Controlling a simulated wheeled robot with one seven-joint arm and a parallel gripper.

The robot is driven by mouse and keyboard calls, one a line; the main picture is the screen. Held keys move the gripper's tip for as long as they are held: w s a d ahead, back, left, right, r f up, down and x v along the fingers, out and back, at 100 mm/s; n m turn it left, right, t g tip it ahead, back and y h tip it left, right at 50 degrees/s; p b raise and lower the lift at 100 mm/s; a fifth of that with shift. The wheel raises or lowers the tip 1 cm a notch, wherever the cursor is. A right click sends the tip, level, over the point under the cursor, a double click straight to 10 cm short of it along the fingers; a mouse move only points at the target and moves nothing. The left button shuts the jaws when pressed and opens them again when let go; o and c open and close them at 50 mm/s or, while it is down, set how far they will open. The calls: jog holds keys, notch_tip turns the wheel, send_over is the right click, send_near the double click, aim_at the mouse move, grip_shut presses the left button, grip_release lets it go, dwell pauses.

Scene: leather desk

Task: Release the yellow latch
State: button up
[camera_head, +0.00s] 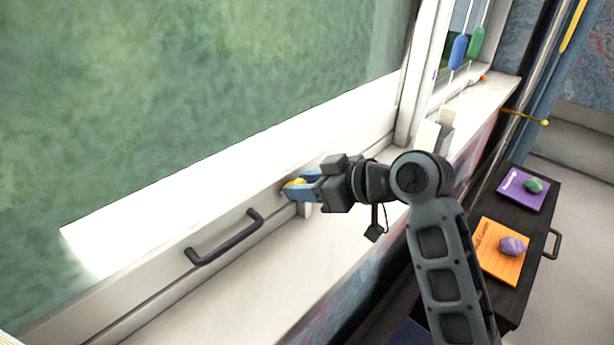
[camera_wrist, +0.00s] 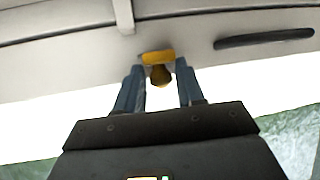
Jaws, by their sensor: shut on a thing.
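The yellow latch (camera_head: 295,183) sits on the lower rail of the white window frame, right of the dark handle. In the wrist view the latch (camera_wrist: 157,58) shows as a yellow plate with a darker yellow knob below it. My gripper (camera_head: 300,186) reaches the latch from the right, with its blue fingers around it. In the wrist view the fingers (camera_wrist: 160,84) stand on either side of the knob. The gripper is shut on the latch. In the head view the fingers hide part of the latch.
A dark handle (camera_head: 224,238) juts from the window rail. The white sill (camera_head: 285,268) below is mostly bare. A dark cabinet (camera_head: 530,277) at right bears a purple card (camera_head: 509,182) and an orange card (camera_head: 490,262), each with a stone on it. Blue and green pulls (camera_head: 457,52) hang at the upper right.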

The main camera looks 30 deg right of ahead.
jog(key=shift+r+p, duration=0.3)
jog(key=shift+f+g, duration=0.25)
jog(key=shift+g, duration=0.05)
jog(key=o, duration=0.7)
jog(key=shift+a, duration=0.1)
jog(key=shift+o, duration=0.2)
jog(key=v, duration=0.7)
jog(key=shift+s+r+b, duration=0.2)
jog(key=shift+s+b, duration=0.05)
jog(key=shift+b, duration=0.2)
